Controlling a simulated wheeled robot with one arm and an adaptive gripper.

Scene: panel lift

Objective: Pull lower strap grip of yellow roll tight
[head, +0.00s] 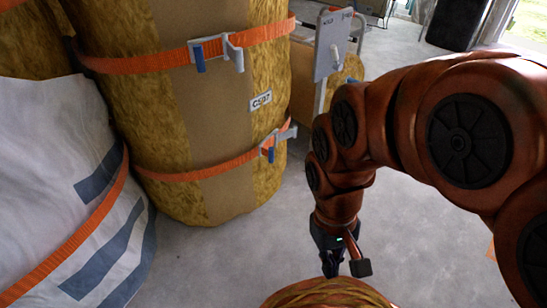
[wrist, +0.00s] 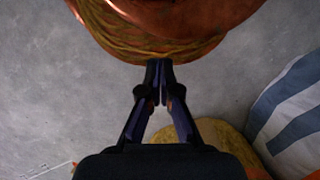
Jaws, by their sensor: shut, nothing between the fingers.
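The yellow roll (head: 163,115) stands upright at the left of the head view, with a brown band down its front. Its lower orange strap (head: 222,166) runs around it to a metal buckle with a blue grip (head: 271,153) at its right side. An orange strap end sticks out beyond the buckle. My gripper (head: 331,272) hangs pointing down, below and to the right of that grip and apart from it. In the wrist view its fingers (wrist: 159,68) meet at the tips with nothing between them. Part of a yellow rounded thing (wrist: 215,132) shows behind the fingers; the lower grip is not clear there.
An upper orange strap with a buckle and blue grip (head: 200,60) crosses the roll. A white bag with blue stripes (head: 60,170) stands at left. A coil (head: 325,293) lies near my gripper. A cart with a grey plate (head: 333,45) stands behind. Grey floor (head: 240,260) is clear between.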

